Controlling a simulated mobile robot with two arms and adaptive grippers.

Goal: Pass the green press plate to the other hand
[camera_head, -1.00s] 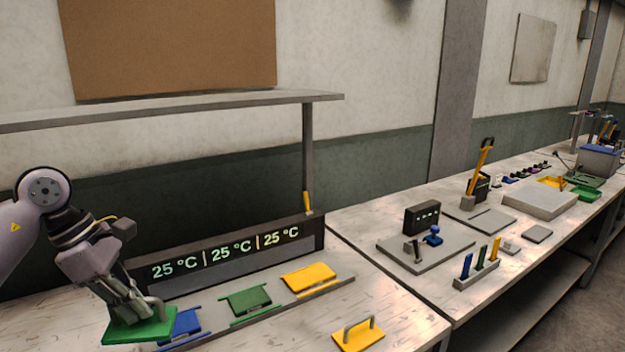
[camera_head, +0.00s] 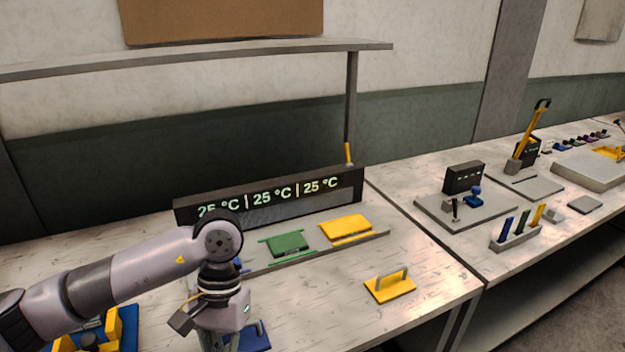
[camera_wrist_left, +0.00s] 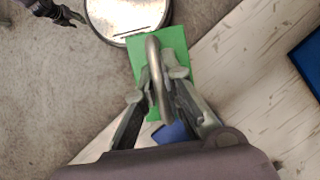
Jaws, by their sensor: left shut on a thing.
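The green press plate (camera_wrist_left: 177,42) with its grey bar handle (camera_wrist_left: 155,62) shows in the left wrist view. My left gripper (camera_wrist_left: 158,84) is shut on that handle. The plate hangs in front of the table's edge, over the floor and my round base. In the head view only my left wrist shows at the bottom; the fingertips and the plate are out of frame. A dark jointed part at the top left of the left wrist view looks like my right gripper (camera_wrist_left: 55,11), apart from the plate; its jaw state is unclear.
A blue plate (camera_head: 256,337) lies beside my left wrist, and a yellow handled plate (camera_head: 390,289) further right. Behind, a display (camera_head: 205,211) stands over green (camera_head: 288,243) and yellow (camera_head: 346,229) dies. A blue-and-yellow fixture (camera_head: 124,322) is at bottom left. The table's front middle is clear.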

